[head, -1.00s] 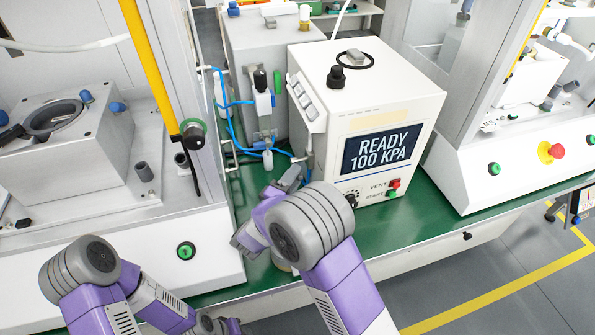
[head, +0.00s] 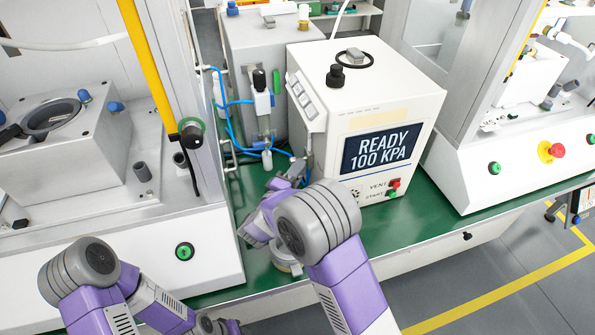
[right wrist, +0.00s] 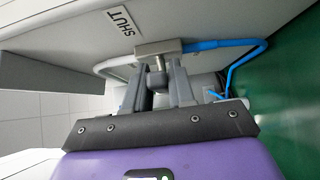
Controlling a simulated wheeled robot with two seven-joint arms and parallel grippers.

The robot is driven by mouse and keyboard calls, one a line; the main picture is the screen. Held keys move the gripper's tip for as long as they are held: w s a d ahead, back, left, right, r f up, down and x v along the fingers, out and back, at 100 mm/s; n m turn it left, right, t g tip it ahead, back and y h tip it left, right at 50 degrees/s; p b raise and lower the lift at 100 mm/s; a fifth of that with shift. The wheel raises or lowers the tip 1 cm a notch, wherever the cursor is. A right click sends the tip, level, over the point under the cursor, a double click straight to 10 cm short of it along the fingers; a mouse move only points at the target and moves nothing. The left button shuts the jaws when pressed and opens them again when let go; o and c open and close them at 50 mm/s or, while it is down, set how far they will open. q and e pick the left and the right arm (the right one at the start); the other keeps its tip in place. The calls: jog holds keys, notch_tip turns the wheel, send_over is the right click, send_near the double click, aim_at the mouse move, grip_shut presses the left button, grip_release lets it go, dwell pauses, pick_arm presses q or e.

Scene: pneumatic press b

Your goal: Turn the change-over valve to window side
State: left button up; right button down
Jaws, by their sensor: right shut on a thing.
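The change-over valve shows in the right wrist view as a grey metal body (right wrist: 158,48) with a short round stem below it. A pale tube leaves its left side and a blue tube its right side. My right gripper (right wrist: 159,90) has its fingers on both sides of the stem and is shut on it. In the head view my right gripper (head: 287,182) is low at the left side of the white press controller (head: 320,150), and my arm hides most of the valve.
The controller's screen (head: 382,149) reads READY 100 KPA. Blue tubing (head: 229,104) runs beside a grey box (head: 265,50). White machines flank the green bench (head: 405,222), which is clear in front of the controller.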

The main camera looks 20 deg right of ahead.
aim_at(305, 157)
jog(key=shift+r, duration=0.1)
jog(key=shift+r+n+g+y+p, duration=0.3)
jog(key=shift+r+n+g+p, duration=0.1)
jog(key=shift+p, duration=0.55)
jog(key=r+n+g+y+p, duration=0.1)
jog(key=g+p, duration=0.1)
jog(key=p, duration=0.2)
jog(key=r+n+g+p, duration=0.1)
jog(key=n+g+p, duration=0.1)
jog(key=p, duration=0.3)
jog(key=shift+w+r+y, duration=0.15)
jog(key=shift+w+y, duration=0.25)
jog(key=n+g+p, duration=0.1)
jog(key=p, duration=0.2)
jog(key=w+n+g+p, duration=0.1)
jog(key=g+p, duration=0.1)
jog(key=p, duration=0.1)
jog(key=r+n+g+y+p, duration=0.1)
jog(key=p, duration=0.3)
jog(key=shift+w+a+r+g, duration=0.1)
jog(key=shift+w+g, duration=0.2)
jog(key=shift+w, duration=0.1)
jog(key=shift+w+n+g+p, duration=0.3)
jog(key=shift+n+g+p, duration=0.2)
jog(key=shift+g+p, duration=0.15)
jog(key=shift+w+n+g+p, duration=0.4)
jog(key=shift+n+g, duration=0.2)
jog(key=shift+g, duration=0.55)
jog(key=shift+w, duration=0.1)
